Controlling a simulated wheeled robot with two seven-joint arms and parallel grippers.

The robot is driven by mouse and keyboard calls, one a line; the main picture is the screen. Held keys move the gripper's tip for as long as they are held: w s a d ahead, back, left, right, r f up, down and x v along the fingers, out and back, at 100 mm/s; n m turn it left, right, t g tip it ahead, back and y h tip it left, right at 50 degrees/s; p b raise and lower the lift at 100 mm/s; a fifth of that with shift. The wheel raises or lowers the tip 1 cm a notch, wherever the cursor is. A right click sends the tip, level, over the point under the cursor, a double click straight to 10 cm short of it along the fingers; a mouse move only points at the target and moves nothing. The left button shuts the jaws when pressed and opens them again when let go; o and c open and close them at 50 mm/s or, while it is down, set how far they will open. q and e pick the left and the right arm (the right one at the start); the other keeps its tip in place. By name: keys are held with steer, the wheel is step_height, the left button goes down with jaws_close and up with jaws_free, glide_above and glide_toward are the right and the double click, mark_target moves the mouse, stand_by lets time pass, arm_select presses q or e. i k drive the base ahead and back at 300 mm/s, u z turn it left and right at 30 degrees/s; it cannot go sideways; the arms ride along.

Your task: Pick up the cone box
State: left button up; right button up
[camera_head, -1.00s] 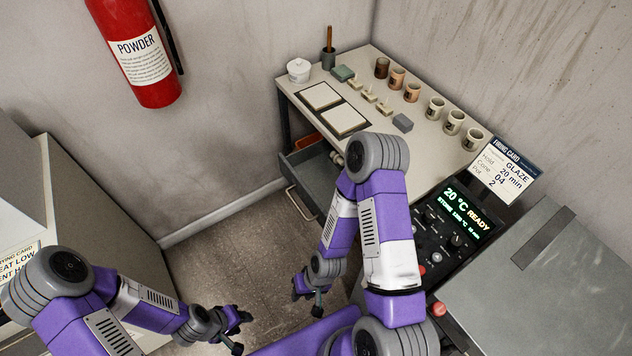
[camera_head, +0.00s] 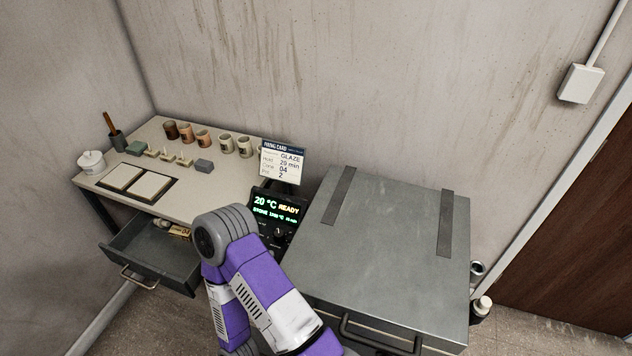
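A small tan box (camera_head: 179,230) lies at the back right of the open grey drawer (camera_head: 150,257) under the worktable; my arm partly hides that side. It may be the cone box, but its label is too small to read. A small pale rounded thing (camera_head: 160,222) lies beside it. My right arm rises in the lower middle, in front of the drawer's right end and the controller. Its gripper is out of view below. My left arm and gripper are not in view.
The worktable (camera_head: 215,190) holds cups, small cones, a grey block and two white tiles. A kiln controller (camera_head: 277,215) with a firing card (camera_head: 283,161) stands right of it. A large grey kiln (camera_head: 390,250) with a closed lid fills the right. Floor shows at lower left.

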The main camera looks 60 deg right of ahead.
mark_target(178, 231)
steer(key=z, duration=0.1)
steer(key=k, duration=0.3)
steer(key=u, duration=0.85)
steer(key=i, duration=0.75)
steer(key=z, duration=2.15)
steer(key=k, duration=1.15)
steer(key=u, duration=1.4)
steer(key=i, duration=0.6)
steer(key=z, duration=0.5)
steer(key=i, duration=1.15)
steer(key=z, duration=1.15)
